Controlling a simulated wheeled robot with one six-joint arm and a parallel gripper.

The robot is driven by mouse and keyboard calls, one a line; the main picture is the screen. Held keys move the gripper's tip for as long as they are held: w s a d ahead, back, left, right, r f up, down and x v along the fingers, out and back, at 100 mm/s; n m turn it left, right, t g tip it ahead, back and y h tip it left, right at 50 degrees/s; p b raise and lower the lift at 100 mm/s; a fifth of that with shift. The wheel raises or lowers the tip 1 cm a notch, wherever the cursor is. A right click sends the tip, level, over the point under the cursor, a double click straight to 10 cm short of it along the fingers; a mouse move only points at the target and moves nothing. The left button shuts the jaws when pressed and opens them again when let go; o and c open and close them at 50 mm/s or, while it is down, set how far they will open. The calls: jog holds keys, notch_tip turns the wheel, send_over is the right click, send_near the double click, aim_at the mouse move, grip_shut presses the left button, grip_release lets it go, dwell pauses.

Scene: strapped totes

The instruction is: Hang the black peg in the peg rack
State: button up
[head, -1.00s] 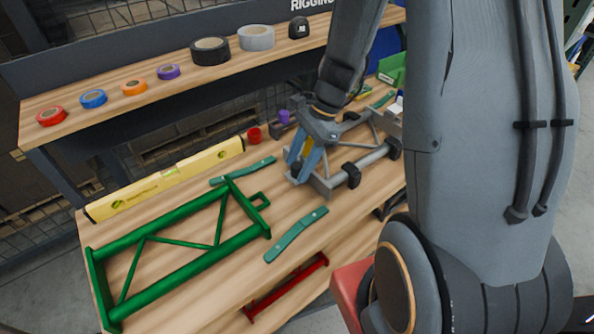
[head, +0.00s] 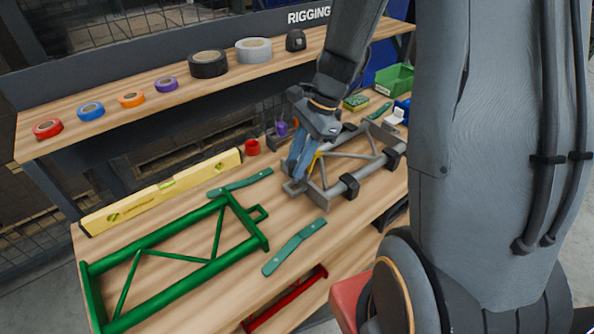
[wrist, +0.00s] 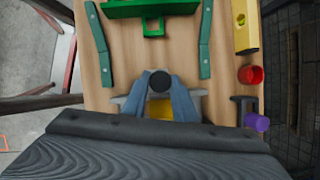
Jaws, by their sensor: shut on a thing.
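The black peg (wrist: 160,82) shows end-on as a dark round shape between the blue-grey fingertips in the wrist view. My gripper (wrist: 158,87) is shut on it. In the head view my gripper (head: 297,172) points down over the left end of a grey tubular frame; the peg is hard to make out there. The peg rack (wrist: 239,104) appears to be the small dark bracket at the right in the wrist view, with a purple peg (wrist: 257,122) at it. In the head view the purple peg (head: 281,129) is behind and left of my gripper.
A red cup-like piece (head: 252,147) stands near the rack. The grey frame (head: 349,186) lies below my gripper. A green frame (head: 190,265), teal straps (head: 294,247) and a yellow level (head: 160,190) lie on the bench. Tape rolls (head: 209,64) line the shelf behind.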

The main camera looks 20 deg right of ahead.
notch_tip(320, 180, up, 6)
jog(key=shift+f, duration=0.25)
notch_tip(320, 180, up, 5)
jog(key=p, duration=0.4)
jog(key=shift+r+p, duration=0.1)
jog(key=shift+p, duration=0.2)
